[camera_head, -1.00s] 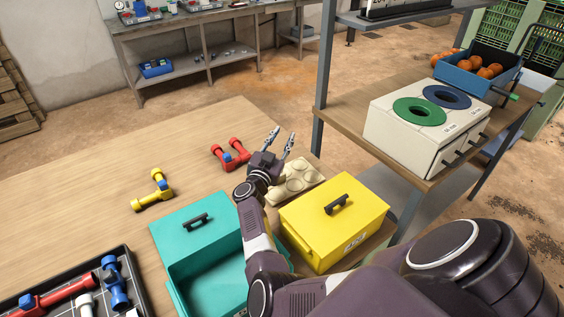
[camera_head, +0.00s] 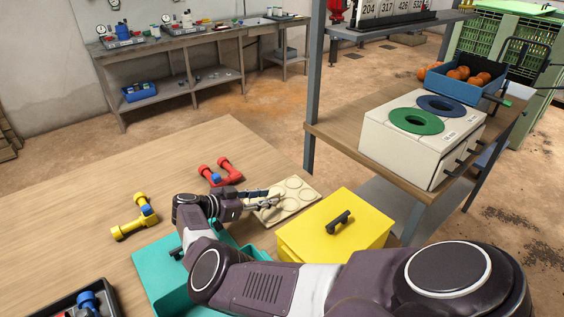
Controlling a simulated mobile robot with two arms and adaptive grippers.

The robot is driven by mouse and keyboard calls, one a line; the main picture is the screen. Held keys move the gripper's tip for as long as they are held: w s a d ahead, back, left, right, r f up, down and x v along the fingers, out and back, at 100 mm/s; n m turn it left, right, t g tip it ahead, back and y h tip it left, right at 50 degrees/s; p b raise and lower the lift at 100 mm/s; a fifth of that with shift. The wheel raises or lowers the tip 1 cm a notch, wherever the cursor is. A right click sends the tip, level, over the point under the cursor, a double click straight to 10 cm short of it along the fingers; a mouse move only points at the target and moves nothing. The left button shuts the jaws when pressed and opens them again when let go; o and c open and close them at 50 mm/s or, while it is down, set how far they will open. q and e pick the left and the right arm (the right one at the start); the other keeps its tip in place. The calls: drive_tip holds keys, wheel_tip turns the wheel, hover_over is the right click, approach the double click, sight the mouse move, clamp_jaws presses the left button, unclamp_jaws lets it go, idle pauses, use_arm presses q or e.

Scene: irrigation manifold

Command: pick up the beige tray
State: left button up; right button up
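The beige tray (camera_head: 296,194), with round recesses in its top, lies at the right edge of the wooden table behind the yellow box. My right gripper (camera_head: 277,196) is at its left edge, with its fingers pointing right and overlapping that edge in the picture. The fingers are turned side-on, so I cannot tell whether they are open or shut on the tray. My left gripper is not in view.
The yellow box (camera_head: 322,240) and the teal box (camera_head: 160,272) stand in front of the tray, the teal one partly hidden by my arm. Red (camera_head: 222,172) and yellow (camera_head: 135,217) pipe pieces lie to the left. A shelf post (camera_head: 314,90) rises behind the tray.

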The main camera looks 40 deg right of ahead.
sight(271, 195)
drive_tip(key=x, duration=0.3)
drive_tip(key=shift+d+r, duration=0.1)
drive_tip(key=shift+d, duration=0.25)
clamp_jaws()
drive_tip(key=shift+r, duration=0.2)
